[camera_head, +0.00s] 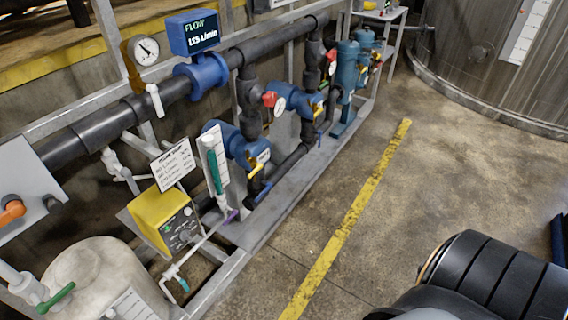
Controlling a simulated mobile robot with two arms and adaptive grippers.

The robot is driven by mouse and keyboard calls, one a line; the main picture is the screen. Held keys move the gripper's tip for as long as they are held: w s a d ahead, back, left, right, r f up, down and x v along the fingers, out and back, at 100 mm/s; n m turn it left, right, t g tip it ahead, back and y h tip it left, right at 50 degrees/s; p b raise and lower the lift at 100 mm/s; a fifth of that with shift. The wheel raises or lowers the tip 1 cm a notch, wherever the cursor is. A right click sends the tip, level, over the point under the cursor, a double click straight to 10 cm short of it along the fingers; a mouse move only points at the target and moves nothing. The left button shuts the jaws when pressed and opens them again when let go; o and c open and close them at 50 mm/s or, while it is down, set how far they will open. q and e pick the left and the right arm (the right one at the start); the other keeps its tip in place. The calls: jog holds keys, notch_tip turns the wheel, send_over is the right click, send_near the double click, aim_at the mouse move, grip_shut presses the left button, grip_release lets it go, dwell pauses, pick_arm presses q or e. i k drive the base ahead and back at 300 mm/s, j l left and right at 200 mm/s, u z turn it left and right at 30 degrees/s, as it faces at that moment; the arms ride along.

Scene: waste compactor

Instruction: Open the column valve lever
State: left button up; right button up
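Two blue-green upright columns (347,85) stand at the far end of the pipe skid. Small yellow parts (377,66) show beside the columns, too small to make out. A red handle (332,55) with a pale round disc is on the dark pipe just left of the columns. A second red handle (269,99) is nearer, by a blue pump-like body (295,98). A yellow lever (255,170) is lower down on the nearer blue body. I cannot tell which of these is the column valve lever, or its position. Neither gripper is in view.
A yellow box (163,222), a white tank (95,275) and a green handle (56,298) are at the near left. A large metal tank (470,60) stands at the back right. Concrete floor with a yellow line (355,210) is clear beside the skid.

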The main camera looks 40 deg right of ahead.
aim_at(234, 212)
jog(key=z, duration=0.75)
